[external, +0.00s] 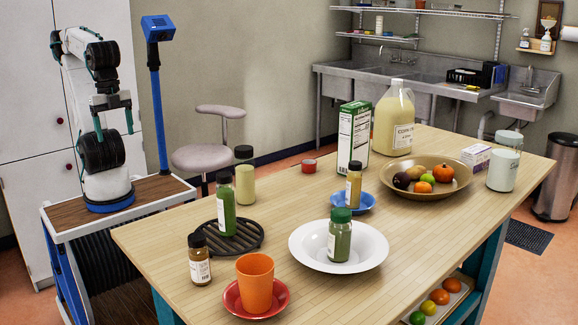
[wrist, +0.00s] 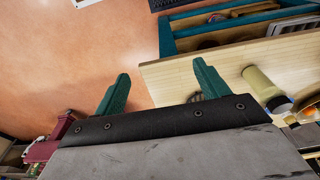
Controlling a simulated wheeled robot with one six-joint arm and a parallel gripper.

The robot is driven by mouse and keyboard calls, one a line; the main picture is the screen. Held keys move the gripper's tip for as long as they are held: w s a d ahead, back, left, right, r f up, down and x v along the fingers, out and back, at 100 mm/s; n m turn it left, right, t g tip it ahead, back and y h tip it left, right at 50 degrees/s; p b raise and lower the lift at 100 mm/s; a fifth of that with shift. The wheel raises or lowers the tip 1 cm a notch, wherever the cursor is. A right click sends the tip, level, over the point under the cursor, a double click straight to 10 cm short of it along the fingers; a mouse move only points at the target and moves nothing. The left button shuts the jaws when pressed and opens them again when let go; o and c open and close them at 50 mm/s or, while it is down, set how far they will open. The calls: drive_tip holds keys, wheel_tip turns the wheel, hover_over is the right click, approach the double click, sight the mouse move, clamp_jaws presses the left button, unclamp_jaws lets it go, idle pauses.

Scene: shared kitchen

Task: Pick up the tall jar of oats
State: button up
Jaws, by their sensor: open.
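A tall jar (external: 244,180) with pale, yellowish contents and a dark lid stands upright near the table's far left edge. It is probably the oats jar, though no label can be read. It seems to be the pale jar with a dark lid (wrist: 262,86) at the right of the wrist view. Another jar (external: 503,170), with whitish contents, stands at the table's right end. My gripper (external: 113,127) is raised over the cart at left, well apart from both jars. Its teal fingers are spread and empty in the wrist view (wrist: 161,72).
Near the pale jar are a green bottle (external: 222,205) on a black trivet (external: 255,249), a small brown bottle (external: 199,262) and an orange cup (external: 256,280). A white plate (external: 300,252) holds a green jar. A stool (external: 210,157) stands behind the table.

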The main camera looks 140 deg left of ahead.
drive_tip(key=w+a+n+t+h, duration=0.3)
drive_tip(key=w+a+n, duration=0.1)
drive_tip(key=w+n, duration=0.5)
drive_tip(key=w+a+n+t+h, duration=0.3)
drive_tip(key=w+n, duration=0.3)
drive_tip(key=n, duration=0.4)
drive_tip(key=w+a+n+t+y, duration=0.2)
drive_tip(key=a+n+t+y, duration=0.4)
drive_tip(key=a+n, duration=1.35)
drive_tip(key=m, duration=0.3)
approach(249, 156)
drive_tip(key=shift+w+a+f+h, duration=0.1)
drive_tip(key=shift+w+f+h, duration=0.05)
drive_tip(key=shift+w+h, duration=0.3)
drive_tip(key=x, duration=0.8)
drive_tip(key=shift+a+f, duration=0.2)
clamp_jaws()
